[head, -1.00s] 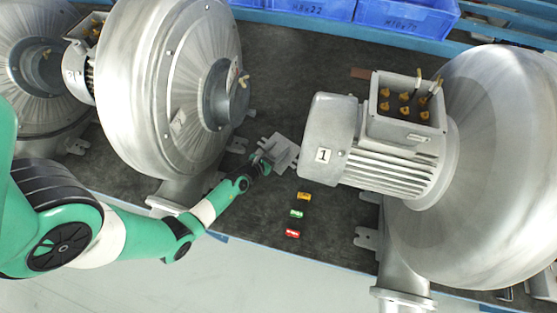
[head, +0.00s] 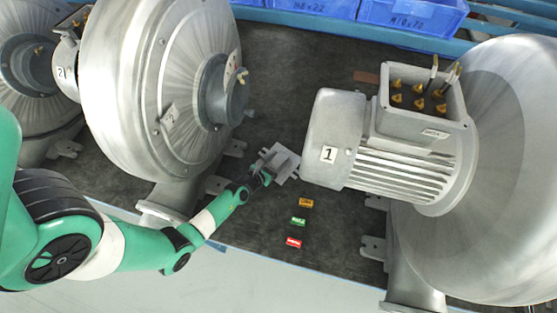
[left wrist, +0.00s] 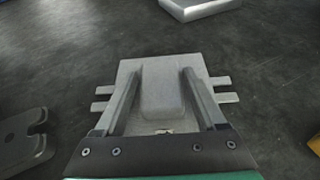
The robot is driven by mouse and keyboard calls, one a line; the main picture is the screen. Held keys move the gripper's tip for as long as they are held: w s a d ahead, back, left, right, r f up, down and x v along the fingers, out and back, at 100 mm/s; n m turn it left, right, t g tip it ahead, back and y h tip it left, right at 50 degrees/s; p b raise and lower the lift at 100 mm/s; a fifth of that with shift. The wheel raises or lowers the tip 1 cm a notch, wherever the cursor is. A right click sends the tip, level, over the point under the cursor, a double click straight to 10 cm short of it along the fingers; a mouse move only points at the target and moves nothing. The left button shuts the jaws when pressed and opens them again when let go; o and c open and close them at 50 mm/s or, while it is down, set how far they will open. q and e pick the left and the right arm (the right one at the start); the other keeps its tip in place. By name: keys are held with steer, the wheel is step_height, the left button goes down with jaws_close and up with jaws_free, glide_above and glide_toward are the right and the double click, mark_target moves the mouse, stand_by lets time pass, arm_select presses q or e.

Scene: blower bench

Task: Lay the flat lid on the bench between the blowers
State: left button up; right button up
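The flat lid (head: 287,162) is a grey plate with a raised middle block and small tabs on two sides. In the head view it is between the blowers, low over the bench (head: 270,100); I cannot tell whether it touches the surface. My left gripper (head: 268,170) reaches it from the lower left. In the left wrist view the lid (left wrist: 162,92) lies between the fingers, and the left gripper (left wrist: 162,80) appears shut on its raised block. The underside of the lid is hidden. My right gripper is not in view.
Blower 2 (head: 165,85) stands left; blower 1, with its motor (head: 385,170) and open terminal box (head: 420,115), stands right. Orange (head: 306,203), green (head: 298,221) and red (head: 293,243) blocks lie in front of the lid. Blue bins (head: 410,15) stand behind. Dark bench behind the lid is clear.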

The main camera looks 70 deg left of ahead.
arm_select(q)
steer(key=shift+o, duration=0.6)
steer(key=shift+r, duration=0.2)
steer(key=shift+s+d+r+p, duration=0.15)
steer(key=shift+s+r+p, duration=0.1)
steer(key=shift+p, duration=0.15)
steer(key=p+v, duration=0.2)
steer(key=v, duration=0.9)
steer(key=shift+s+d+f, duration=0.1)
steer(key=shift+s, duration=0.1)
